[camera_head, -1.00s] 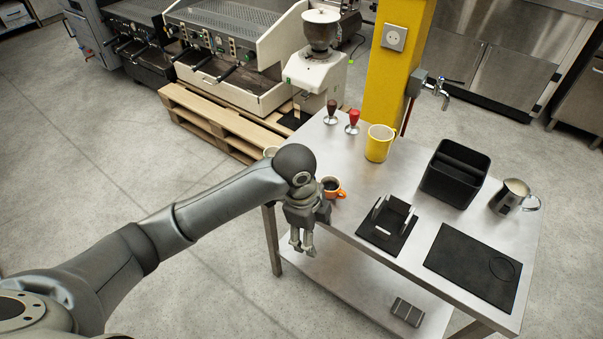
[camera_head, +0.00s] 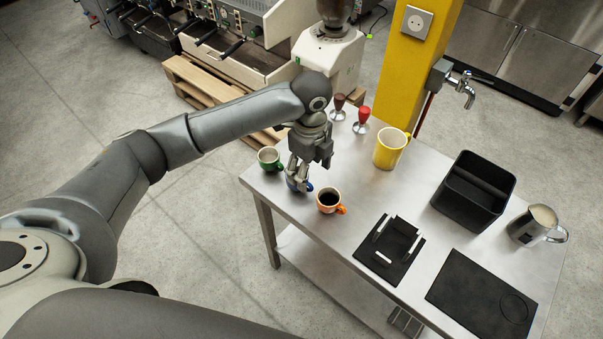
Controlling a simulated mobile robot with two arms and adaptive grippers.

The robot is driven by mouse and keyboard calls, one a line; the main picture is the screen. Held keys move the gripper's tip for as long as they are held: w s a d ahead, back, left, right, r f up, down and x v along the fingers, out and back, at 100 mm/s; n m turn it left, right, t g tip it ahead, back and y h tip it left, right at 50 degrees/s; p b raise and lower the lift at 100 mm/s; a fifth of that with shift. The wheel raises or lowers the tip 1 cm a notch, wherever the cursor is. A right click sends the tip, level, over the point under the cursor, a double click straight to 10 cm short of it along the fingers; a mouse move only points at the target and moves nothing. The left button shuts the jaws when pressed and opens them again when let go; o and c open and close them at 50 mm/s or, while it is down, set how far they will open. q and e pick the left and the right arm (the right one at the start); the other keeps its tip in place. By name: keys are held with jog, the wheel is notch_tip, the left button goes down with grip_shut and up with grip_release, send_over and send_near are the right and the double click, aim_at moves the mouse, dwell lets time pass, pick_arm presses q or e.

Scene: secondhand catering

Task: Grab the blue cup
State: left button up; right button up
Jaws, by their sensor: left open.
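The blue cup (camera_head: 306,187) stands on the steel table near its left corner, between a green cup and an orange cup. Most of it is hidden by my left gripper (camera_head: 297,182), which points down over it. The fingers are open and come down at the cup; whether they touch it I cannot tell. My right gripper is not in view.
The green cup (camera_head: 268,159) stands close on the left and the orange cup (camera_head: 329,200) close on the right. A yellow mug (camera_head: 390,148), two tampers, a black knock box (camera_head: 474,192), a steel pitcher (camera_head: 538,225) and black mats share the steel table (camera_head: 347,248).

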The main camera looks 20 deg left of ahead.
aim_at(308, 183)
pick_arm(q)
jog(key=f, duration=0.3)
jog(key=shift+s, duration=0.3)
jog(key=shift+w+f, duration=0.1)
jog(key=shift+f, duration=0.2)
jog(key=f, duration=0.4)
jog(key=shift+w+a+f+p, duration=0.25)
jog(key=shift+w+f+p, duration=0.05)
jog(key=shift+f+p, duration=0.1)
jog(key=shift+c, duration=0.8)
jog(key=c, duration=0.4)
grip_shut()
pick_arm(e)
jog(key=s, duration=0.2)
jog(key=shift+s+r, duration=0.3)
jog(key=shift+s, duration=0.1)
